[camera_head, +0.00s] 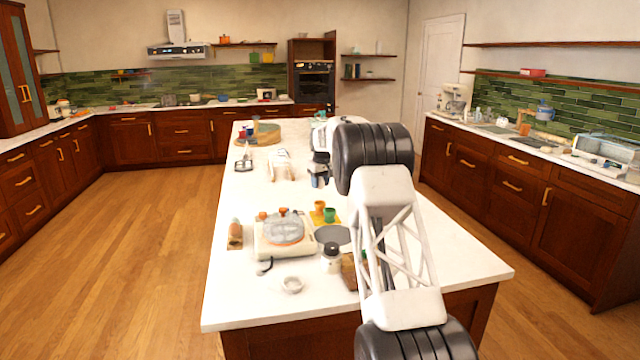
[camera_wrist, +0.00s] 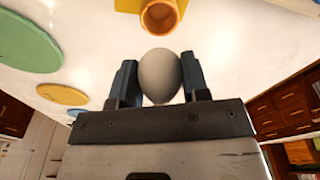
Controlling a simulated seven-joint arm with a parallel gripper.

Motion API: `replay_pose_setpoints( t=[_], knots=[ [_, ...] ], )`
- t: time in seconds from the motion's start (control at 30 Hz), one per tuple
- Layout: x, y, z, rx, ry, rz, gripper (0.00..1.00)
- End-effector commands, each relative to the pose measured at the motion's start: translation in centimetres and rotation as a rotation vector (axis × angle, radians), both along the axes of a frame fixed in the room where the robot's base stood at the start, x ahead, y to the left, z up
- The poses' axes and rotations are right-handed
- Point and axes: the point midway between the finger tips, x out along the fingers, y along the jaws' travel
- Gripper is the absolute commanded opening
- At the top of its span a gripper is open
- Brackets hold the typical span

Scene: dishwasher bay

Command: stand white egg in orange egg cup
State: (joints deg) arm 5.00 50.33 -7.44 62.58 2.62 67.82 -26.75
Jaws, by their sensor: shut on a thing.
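In the wrist view the white egg (camera_wrist: 159,75) is between the two dark fingers of my gripper (camera_wrist: 159,65), which is shut on it. The orange egg cup (camera_wrist: 161,16) is beyond the egg at the top of that view, on a yellow mat (camera_wrist: 127,5), its round opening showing. The egg appears apart from the cup. In the head view the orange egg cup (camera_head: 319,206) stands on the island, next to a green cup (camera_head: 329,215).
The white island counter (camera_head: 225,300) holds a cooker with a glass lid (camera_head: 284,228), a grey round plate (camera_head: 332,235), a dark-topped jar (camera_head: 332,258) and a small bowl (camera_head: 291,285). Flat coloured discs (camera_wrist: 25,42) show at left in the wrist view. The counter's front right is clear.

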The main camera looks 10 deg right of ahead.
Motion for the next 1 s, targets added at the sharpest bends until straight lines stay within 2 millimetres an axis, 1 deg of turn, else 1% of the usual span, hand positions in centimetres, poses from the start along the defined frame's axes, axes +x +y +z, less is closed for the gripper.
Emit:
replay_pose_setpoints(
  t=[0.17,0.37,1.0],
  knots=[
    [0.0,0.0,-0.2,0.000,0.000,0.000,0.36],
    [0.0,0.0,-0.9,0.000,0.000,0.000,0.36],
    [0.0,0.0,-5.0,0.000,0.000,0.000,0.36]
  ],
)
